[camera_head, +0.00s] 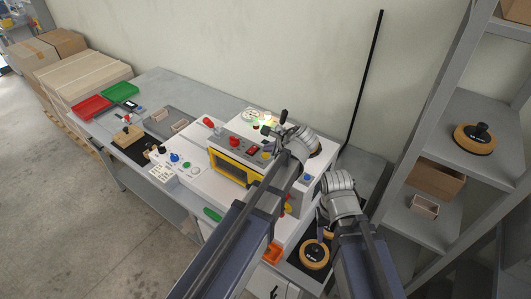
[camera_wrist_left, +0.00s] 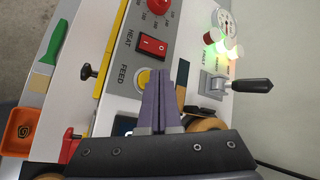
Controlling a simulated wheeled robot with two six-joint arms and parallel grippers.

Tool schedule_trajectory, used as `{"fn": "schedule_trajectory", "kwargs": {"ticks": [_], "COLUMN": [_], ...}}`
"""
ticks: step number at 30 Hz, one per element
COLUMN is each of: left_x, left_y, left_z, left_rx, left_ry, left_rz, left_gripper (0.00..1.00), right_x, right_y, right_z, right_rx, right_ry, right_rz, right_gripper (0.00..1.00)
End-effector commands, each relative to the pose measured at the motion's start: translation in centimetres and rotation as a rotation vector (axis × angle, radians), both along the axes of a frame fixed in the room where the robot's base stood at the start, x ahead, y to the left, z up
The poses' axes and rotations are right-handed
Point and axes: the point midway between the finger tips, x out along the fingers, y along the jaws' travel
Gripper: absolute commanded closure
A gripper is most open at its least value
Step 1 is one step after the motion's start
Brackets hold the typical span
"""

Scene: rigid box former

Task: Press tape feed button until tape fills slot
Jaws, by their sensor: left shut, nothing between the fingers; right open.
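The yellow feed button (camera_wrist_left: 143,79) sits on the grey panel beside the word FEED in the left wrist view. My left gripper (camera_wrist_left: 156,78) is shut and empty, with its fingertips at the right edge of the button, partly covering it; I cannot tell whether they touch it. In the head view my left gripper (camera_head: 269,150) is over the right part of the machine's control panel (camera_head: 240,146). My right gripper (camera_head: 321,232) is open and low, near a round tan disc with a black centre (camera_head: 314,254). I cannot make out tape in a slot.
A red HEAT switch (camera_wrist_left: 152,45) and red knob (camera_wrist_left: 160,4) are beside the feed button. A black-handled lever (camera_wrist_left: 251,86) and lit lamps (camera_wrist_left: 220,47) stand to the right. A shelf rack (camera_head: 475,110) stands right of my arms. Red and green trays (camera_head: 92,107) lie far left.

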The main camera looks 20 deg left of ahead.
Motion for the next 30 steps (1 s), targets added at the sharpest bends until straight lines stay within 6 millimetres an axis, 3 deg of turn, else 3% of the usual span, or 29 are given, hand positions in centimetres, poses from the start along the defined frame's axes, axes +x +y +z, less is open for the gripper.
{"fn": "schedule_trajectory", "kwargs": {"ticks": [13,30], "left_x": [0.0,0.0], "left_y": [0.0,0.0], "left_z": [0.6,5.3], "left_rx": [0.0,0.001], "left_ry": [0.0,0.0], "left_rz": [0.0,0.001], "left_gripper": [1.0,1.0], "right_x": [0.0,0.0], "right_y": [0.0,0.0], "right_z": [0.6,5.3], "right_rx": [0.0,0.0], "right_ry": [0.0,0.0], "right_rz": [0.0,0.0], "right_gripper": [0.5,0.5]}}
